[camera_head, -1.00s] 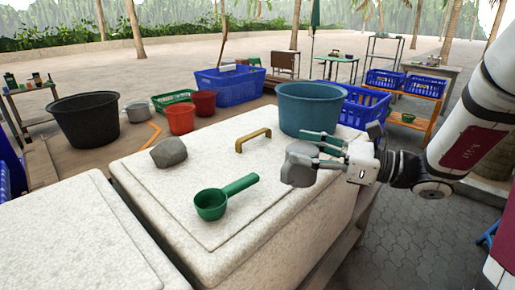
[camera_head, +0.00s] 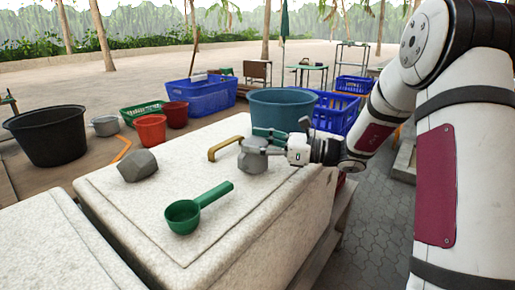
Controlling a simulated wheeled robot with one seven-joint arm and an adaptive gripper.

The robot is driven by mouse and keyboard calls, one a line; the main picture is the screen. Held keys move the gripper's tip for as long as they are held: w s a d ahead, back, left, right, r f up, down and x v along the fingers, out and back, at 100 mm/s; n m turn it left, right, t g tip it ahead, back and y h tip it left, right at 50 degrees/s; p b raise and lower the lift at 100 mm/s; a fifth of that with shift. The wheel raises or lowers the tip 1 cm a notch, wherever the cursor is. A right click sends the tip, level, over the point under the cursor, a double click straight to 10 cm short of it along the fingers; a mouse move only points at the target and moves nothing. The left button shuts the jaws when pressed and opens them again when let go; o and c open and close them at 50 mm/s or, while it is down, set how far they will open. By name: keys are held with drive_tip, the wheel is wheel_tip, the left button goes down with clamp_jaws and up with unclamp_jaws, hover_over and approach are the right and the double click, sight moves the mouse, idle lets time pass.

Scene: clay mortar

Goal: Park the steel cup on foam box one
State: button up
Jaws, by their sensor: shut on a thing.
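My gripper (camera_head: 272,140) reaches in from the right over the far right part of a white foam box (camera_head: 165,205). Its green fingers are shut on a grey, rounded thing that seems to be the steel cup (camera_head: 253,160); the fingers hide part of it and its shape is unclear. It shows low over the lid, right of the yellow handle (camera_head: 226,148). I cannot tell whether it touches the lid. A second pale box (camera_head: 55,245) stands at the lower left. No label shows which box is box one.
A grey stone (camera_head: 138,166) and a green ladle (camera_head: 185,215) lie on the lid. A teal tub (camera_head: 283,106) stands behind the held thing. Black (camera_head: 48,140), red and blue containers stand beyond. The lid's front right is clear.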

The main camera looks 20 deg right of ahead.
drive_tip(key=shift+f, duration=0.55)
drive_tip(key=shift+f, duration=0.1)
drive_tip(key=o, duration=1.2)
drive_tip(key=shift+f, duration=0.1)
drive_tip(key=shift+c, duration=0.2)
